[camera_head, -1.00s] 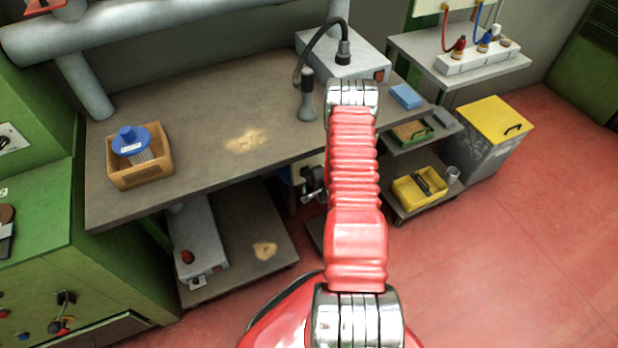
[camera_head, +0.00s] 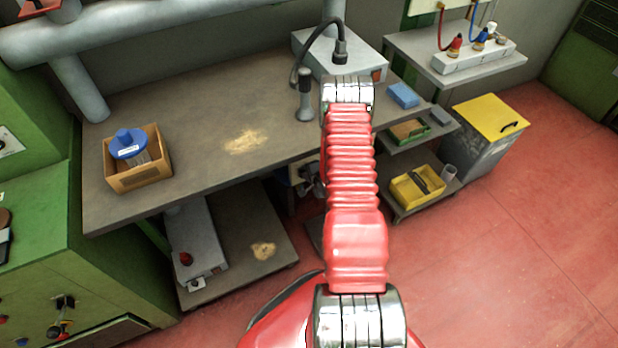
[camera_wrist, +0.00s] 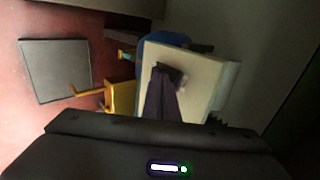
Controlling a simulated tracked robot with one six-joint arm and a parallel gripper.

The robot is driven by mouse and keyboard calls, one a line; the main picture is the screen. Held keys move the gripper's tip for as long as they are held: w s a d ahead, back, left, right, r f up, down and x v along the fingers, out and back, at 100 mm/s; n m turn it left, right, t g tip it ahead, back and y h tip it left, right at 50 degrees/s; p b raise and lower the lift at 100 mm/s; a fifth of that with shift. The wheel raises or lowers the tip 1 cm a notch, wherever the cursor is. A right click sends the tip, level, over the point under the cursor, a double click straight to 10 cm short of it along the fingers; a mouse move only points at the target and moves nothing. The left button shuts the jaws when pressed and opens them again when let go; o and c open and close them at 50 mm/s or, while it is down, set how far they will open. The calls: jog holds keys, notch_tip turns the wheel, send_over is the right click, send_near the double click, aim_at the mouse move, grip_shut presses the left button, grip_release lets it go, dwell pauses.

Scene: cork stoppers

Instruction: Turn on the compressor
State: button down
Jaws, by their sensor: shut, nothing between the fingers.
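In the wrist view my gripper (camera_wrist: 163,90) is a dark shape with its fingers together, in front of a cream panel (camera_wrist: 205,72). I cannot tell whether the fingertips touch the panel. A rounded blue body (camera_wrist: 168,39) shows behind the panel's upper edge and may be part of the compressor. The fingers cover part of the panel, and no switch can be made out. In the head view my red arm reaches over the bench edge and hides most of what is below it. A dark and grey shape shows beside the arm under the bench, too unclear to name.
The bench (camera_head: 200,95) carries a wooden box (camera_head: 138,175) with a blue-lidded item, and a grey unit. A trolley with a grey box (camera_head: 197,243) stands below. A yellow-lidded bin (camera_head: 490,119) and a yellow crate (camera_head: 416,186) are right of my arm. Red floor is clear at right.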

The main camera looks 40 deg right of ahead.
jog(key=shift+r, duration=0.1)
jog(key=shift+a+r, duration=0.1)
jog(key=shift+r, duration=0.6)
jog(key=v, duration=1.2)
jog(key=shift+r, duration=0.6)
jog(key=shift+w, duration=0.1)
